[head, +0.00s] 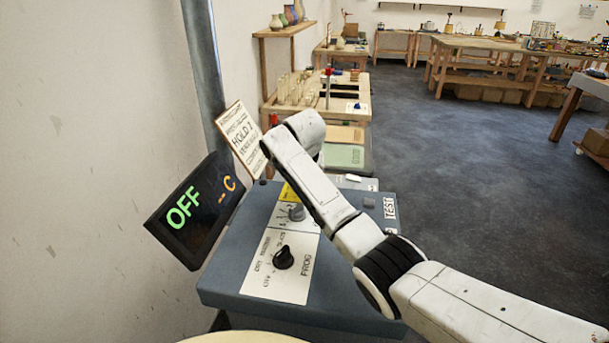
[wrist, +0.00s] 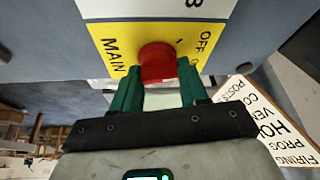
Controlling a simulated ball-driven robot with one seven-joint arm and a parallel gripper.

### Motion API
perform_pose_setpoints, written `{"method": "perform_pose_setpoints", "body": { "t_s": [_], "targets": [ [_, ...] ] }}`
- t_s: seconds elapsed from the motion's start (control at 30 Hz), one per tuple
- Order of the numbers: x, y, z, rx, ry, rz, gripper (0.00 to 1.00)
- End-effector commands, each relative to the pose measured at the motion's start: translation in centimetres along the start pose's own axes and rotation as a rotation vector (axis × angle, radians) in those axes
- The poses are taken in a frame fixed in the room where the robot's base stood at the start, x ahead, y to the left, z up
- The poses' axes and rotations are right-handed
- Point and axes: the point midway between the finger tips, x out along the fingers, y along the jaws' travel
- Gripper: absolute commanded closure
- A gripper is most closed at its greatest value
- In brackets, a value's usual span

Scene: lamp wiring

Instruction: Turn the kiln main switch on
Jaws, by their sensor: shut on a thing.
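The kiln main switch is a red round knob (wrist: 157,62) on a yellow plate (wrist: 108,42) marked MAIN and OFF in the wrist view. My gripper (wrist: 158,80) has its two green fingers shut on the knob, one on each side. In the head view, a bit of the yellow plate (head: 289,192) shows beside my arm on the blue kiln control box (head: 232,270); my arm hides the red knob and my fingers there. The tilted display (head: 195,212) reads OFF in green and a dash with C in orange.
A black PROG dial (head: 283,257) and a grey dial (head: 296,212) sit on the white panel near my arm.

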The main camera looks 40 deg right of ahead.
Motion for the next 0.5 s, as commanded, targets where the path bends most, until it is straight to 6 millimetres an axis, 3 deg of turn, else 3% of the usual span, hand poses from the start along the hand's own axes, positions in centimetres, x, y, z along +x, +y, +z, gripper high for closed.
{"method": "perform_pose_setpoints", "body": {
  "t_s": [0.5],
  "targets": [
    [0.17, -0.46, -0.17, 0.453, 0.003, 0.187, 0.87]
  ]
}}
